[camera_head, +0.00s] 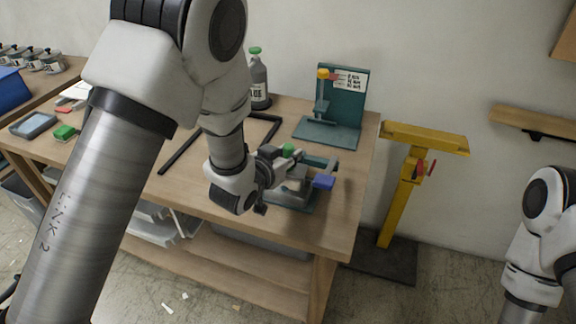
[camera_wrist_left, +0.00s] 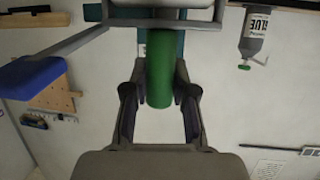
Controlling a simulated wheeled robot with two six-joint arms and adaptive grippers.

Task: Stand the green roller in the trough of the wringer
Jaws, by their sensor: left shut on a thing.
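The green roller (camera_wrist_left: 160,68) lies between the fingers of my left gripper (camera_wrist_left: 159,88), which is shut on it. In the head view only a small green end of the roller (camera_head: 288,149) shows beside the gripper (camera_head: 272,165). The wringer, with a teal base (camera_head: 302,204), grey frame and blue handle grip (camera_head: 323,181), stands at the front right of the bench, right at the gripper. In the wrist view its grey bars and blue grip (camera_wrist_left: 33,77) show near the roller's far end. Whether the roller touches the trough is hidden. My right gripper is out of view.
A teal stand with a yellow-topped clamp (camera_head: 324,135) is behind the wringer on the wooden bench (camera_head: 205,188). A glue bottle (camera_head: 258,82) and a black frame (camera_head: 190,150) are farther left. A yellow post stand (camera_head: 398,195) is right of the bench.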

